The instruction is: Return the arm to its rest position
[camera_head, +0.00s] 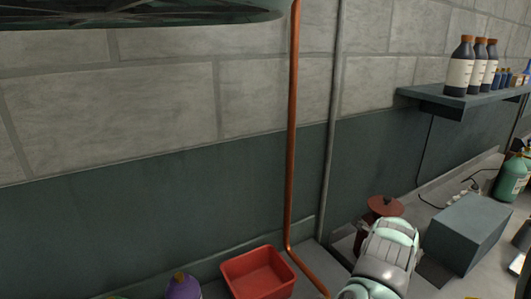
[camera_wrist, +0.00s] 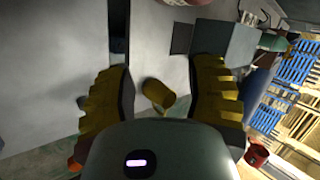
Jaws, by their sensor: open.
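In the wrist view, my gripper (camera_wrist: 161,72) shows two ribbed yellow fingers spread wide apart. They touch nothing that I can see. A short yellow object (camera_wrist: 158,94) shows between and beyond them, apart from both fingers; I cannot tell what it is. In the head view, part of my arm (camera_head: 388,258) rises at the lower right, with pale green and grey covers. The fingers cannot be made out in the head view.
A red bin (camera_head: 258,275) and a purple cylinder (camera_head: 183,287) stand at the bottom. A grey box (camera_head: 467,232) and a green cylinder (camera_head: 513,178) are right of my arm. A shelf (camera_head: 452,108) holds several bottles (camera_head: 460,72). A copper pipe (camera_head: 292,130) runs down the wall.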

